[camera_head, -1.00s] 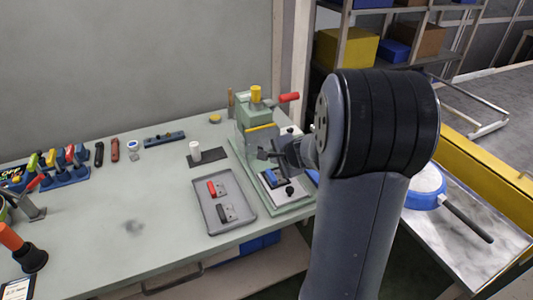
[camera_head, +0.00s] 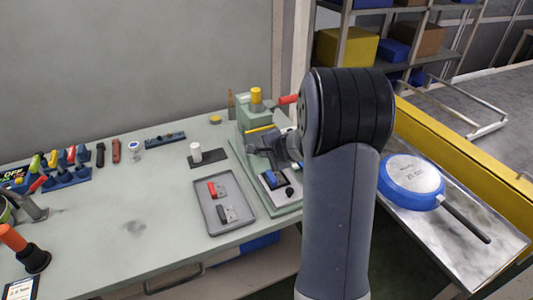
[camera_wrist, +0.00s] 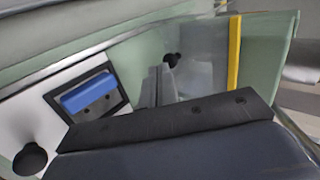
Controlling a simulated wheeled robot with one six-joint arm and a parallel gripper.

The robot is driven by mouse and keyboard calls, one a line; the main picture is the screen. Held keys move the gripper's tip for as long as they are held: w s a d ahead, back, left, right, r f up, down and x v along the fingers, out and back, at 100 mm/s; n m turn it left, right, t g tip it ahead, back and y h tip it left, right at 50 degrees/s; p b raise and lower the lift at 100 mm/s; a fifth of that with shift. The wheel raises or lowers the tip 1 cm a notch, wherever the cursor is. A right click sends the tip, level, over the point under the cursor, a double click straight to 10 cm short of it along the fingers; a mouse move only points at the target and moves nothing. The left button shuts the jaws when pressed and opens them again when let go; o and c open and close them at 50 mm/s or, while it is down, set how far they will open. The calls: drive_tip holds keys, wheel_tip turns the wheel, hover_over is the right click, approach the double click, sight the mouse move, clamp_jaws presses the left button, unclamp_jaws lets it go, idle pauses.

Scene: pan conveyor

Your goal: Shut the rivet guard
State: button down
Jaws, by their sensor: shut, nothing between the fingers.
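The green rivet press (camera_head: 252,115) stands at the right end of the bench, with a yellow cap and a red lever handle. Its guard looks like a clear panel with a yellow strip (camera_head: 261,129). In the wrist view the clear panel (camera_wrist: 205,65) shows with its yellow strip and a black knob (camera_wrist: 172,60). How far the guard is open I cannot tell. My gripper (camera_head: 256,145) is shut and empty in front of the press, close to the guard; contact is unclear. Below it a blue block (camera_head: 271,179) sits in a dark fixture, also in the wrist view (camera_wrist: 89,93).
A grey tray (camera_head: 238,229) with a red-handled and a black-handled part lies left of the press. A blue pan (camera_head: 411,180) lies on the surface at right. The bench middle is clear.

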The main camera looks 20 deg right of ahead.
drive_tip(key=shift+w+f+b, duration=0.1)
drive_tip(key=shift+f+b, duration=0.1)
drive_tip(key=shift+b, duration=0.1)
drive_tip(key=b, duration=0.3)
drive_tip(key=shift+w+f+t, duration=0.3)
drive_tip(key=shift+w+b, duration=0.1)
drive_tip(key=shift+b, duration=1.05)
drive_tip(key=shift+t+b, duration=0.3)
drive_tip(key=shift+b, duration=0.15)
drive_tip(key=shift+r, duration=0.1)
drive_tip(key=shift+r, duration=0.15)
drive_tip(key=shift+w+r, duration=0.1)
drive_tip(key=shift+r, duration=0.1)
